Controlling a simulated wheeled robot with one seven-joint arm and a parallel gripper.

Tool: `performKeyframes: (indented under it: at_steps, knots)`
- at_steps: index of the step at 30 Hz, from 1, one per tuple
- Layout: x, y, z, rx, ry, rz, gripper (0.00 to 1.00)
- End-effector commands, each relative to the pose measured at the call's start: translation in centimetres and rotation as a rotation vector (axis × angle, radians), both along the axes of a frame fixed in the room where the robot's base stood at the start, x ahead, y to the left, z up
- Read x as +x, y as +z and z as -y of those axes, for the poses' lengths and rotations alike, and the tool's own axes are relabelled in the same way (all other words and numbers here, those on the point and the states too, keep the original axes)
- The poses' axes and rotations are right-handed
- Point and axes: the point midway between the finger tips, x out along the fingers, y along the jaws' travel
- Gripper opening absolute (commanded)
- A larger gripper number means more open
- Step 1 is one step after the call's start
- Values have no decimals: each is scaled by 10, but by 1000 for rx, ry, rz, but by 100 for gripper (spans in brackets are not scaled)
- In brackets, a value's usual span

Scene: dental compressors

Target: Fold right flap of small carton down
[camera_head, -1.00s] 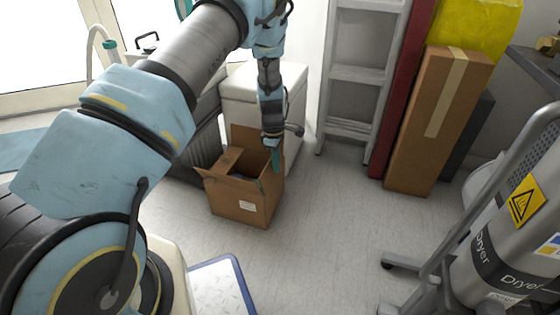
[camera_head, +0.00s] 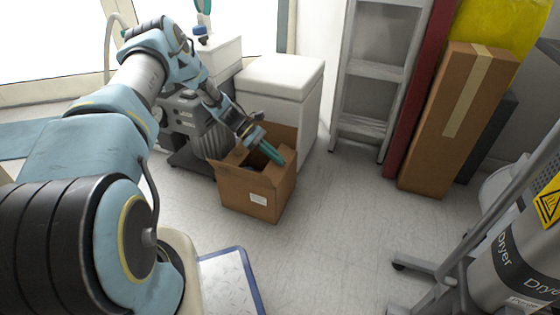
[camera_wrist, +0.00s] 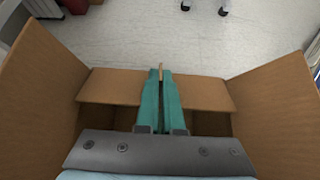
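The small carton (camera_head: 247,193) stands on the floor, its top at least partly open, with a white label on its front. Its back flap (camera_head: 282,138) stands up. In the wrist view, upright cardboard panels rise on the left (camera_wrist: 38,85) and right (camera_wrist: 282,115). Between them a flap (camera_wrist: 110,88) lies roughly level across the far side of the opening, with a dark gap on its near side. My gripper (camera_head: 277,158) slants over the carton from the back left. Its teal fingers (camera_wrist: 161,80) are together above that flap; contact is unclear. A thin tan sliver shows between the tips.
A white cabinet (camera_head: 285,85) and a grey compressor (camera_head: 190,125) stand behind the carton. A ladder (camera_head: 375,75) and a tall taped box (camera_head: 450,120) lean at the back right. The dryer (camera_head: 520,250) is at the right. Floor between is clear.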

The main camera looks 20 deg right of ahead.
Motion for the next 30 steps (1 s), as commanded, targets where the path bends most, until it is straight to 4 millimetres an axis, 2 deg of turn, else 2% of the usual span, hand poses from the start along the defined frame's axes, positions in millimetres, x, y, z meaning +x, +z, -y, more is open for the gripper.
performKeyframes:
  at_steps: [1, 4, 26, 27, 30]
  knots:
    - [2, -7, -2, -19, 4, -19, 0]
    - [2, -8, -3, -53, 2, -52, 0]
    - [4, -8, -5, -110, 1, -107, 0]
    - [3, -8, -5, -110, 1, -107, 7]
    - [3, -8, -4, -110, 1, -107, 19]
